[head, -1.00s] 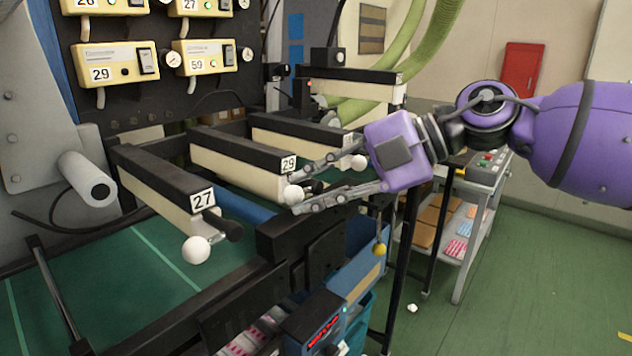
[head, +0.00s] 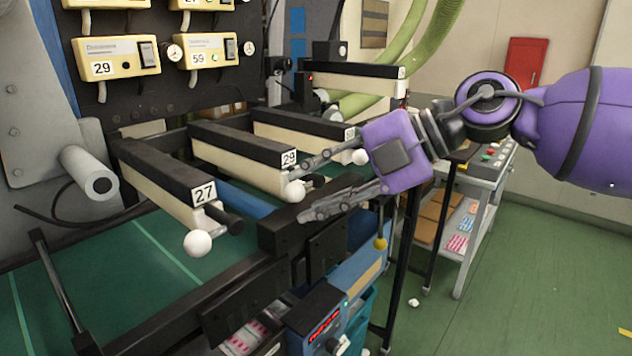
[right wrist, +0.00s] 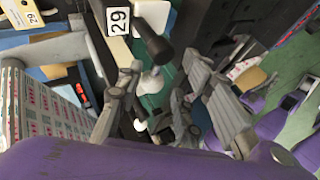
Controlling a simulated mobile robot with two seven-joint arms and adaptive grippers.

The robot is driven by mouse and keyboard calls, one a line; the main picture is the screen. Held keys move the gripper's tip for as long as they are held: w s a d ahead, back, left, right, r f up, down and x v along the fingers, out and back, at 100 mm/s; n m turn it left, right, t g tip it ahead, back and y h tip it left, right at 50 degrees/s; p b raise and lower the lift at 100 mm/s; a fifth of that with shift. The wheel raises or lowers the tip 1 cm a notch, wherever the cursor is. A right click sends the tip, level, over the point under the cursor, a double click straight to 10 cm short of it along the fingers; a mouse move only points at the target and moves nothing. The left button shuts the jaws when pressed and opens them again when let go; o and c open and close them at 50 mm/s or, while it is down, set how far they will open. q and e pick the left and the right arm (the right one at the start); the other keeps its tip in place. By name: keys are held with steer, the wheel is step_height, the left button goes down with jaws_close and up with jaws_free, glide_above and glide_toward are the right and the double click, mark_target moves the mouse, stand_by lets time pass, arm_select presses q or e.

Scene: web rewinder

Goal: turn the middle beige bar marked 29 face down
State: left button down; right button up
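The middle bar (head: 238,170) has a black top, a beige side and a white 29 label at its near end. A white ball knob (head: 294,191) and a dark handle stick out below the label. My right gripper (head: 294,196) is open, with one finger above the knob and the other below it. In the right wrist view the 29 label (right wrist: 118,21), the black handle (right wrist: 153,42) and the white knob (right wrist: 151,83) show, the knob between the spread fingers (right wrist: 158,80). Contact cannot be told. My left gripper is out of view.
The bar marked 27 (head: 165,180) lies to the left, with its own white knob (head: 198,243). Another bar (head: 300,137) lies behind to the right, its knob (head: 360,157) close to my gripper. A grey cart (head: 470,225) stands at right.

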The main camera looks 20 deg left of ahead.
steer(key=shift+r, duration=0.15)
steer(key=shift+r, duration=0.1)
steer(key=shift+w+d+r, duration=0.15)
steer(key=shift+d+r, duration=0.05)
steer(key=shift+d, duration=0.15)
steer(key=s+v, duration=0.1)
steer(key=v, duration=1)
steer(key=shift+w, duration=0.4)
steer(key=shift+f, duration=0.1)
